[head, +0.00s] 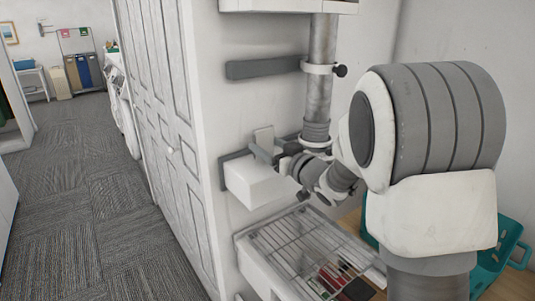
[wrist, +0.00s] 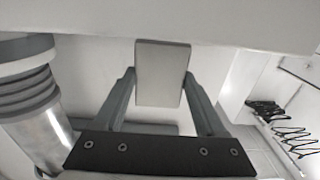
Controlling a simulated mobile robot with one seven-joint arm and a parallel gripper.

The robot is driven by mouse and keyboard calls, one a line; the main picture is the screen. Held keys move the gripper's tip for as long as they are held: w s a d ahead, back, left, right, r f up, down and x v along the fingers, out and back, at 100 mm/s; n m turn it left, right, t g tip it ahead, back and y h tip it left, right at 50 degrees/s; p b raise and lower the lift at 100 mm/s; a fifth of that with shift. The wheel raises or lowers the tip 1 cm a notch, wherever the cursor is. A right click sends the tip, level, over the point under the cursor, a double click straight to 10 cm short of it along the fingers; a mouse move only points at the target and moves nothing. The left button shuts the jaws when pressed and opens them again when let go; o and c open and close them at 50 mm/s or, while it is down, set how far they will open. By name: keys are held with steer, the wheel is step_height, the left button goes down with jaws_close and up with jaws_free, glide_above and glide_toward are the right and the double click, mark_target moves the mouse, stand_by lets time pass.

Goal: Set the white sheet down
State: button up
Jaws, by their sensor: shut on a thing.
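The white sheet (wrist: 161,68) is a small, flat, pale rectangle between the two fingers of my gripper (wrist: 160,80) in the wrist view. My gripper is shut on it, and the sheet sticks out past the fingertips. In the head view the sheet (head: 263,138) stands roughly upright at my gripper (head: 265,153), just above a white box-like ledge (head: 262,185) by the wall. I cannot tell whether the sheet touches the ledge or the wall.
A wire-topped white unit (head: 285,262) with dark and red items inside stands below right of the ledge. A grey wall strip (head: 262,67) is above. A teal basket (head: 515,250) is at the right. Panelled doors (head: 165,130) and carpet (head: 85,220) lie left; the carpet is mostly clear.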

steer(key=shift+f, duration=0.55)
steer(key=shift+f, duration=0.2)
steer(key=o, duration=1.2)
steer(key=shift+o, duration=0.2)
steer(key=shift+r, duration=0.1)
